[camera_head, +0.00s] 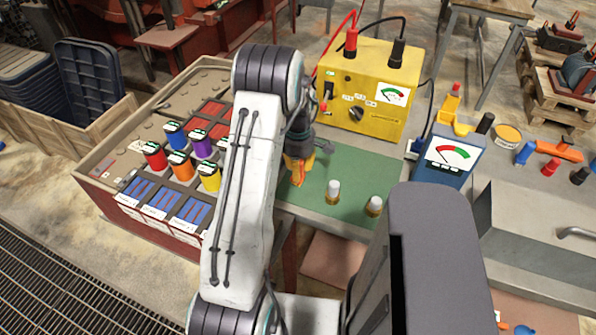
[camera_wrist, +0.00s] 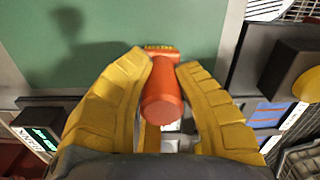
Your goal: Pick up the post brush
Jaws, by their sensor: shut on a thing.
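My gripper (camera_head: 299,167) hangs at the left part of the green mat (camera_head: 345,175), partly hidden by my own arm in the head view. In the wrist view its yellow fingers (camera_wrist: 165,85) are shut around an orange-red piece with a round end, which I take to be the post brush (camera_wrist: 162,100). A flat part with small yellow lettering shows at its far end. The head view shows only a small orange bit of it below the fingers. I cannot tell how far it is from the mat.
Two small white-topped pieces (camera_head: 333,190) (camera_head: 375,205) stand on the mat. A yellow meter box (camera_head: 365,95) is behind, a blue meter (camera_head: 447,160) to the right. Coloured canisters (camera_head: 180,165) stand on the red-sided bench at left. Mat space between is clear.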

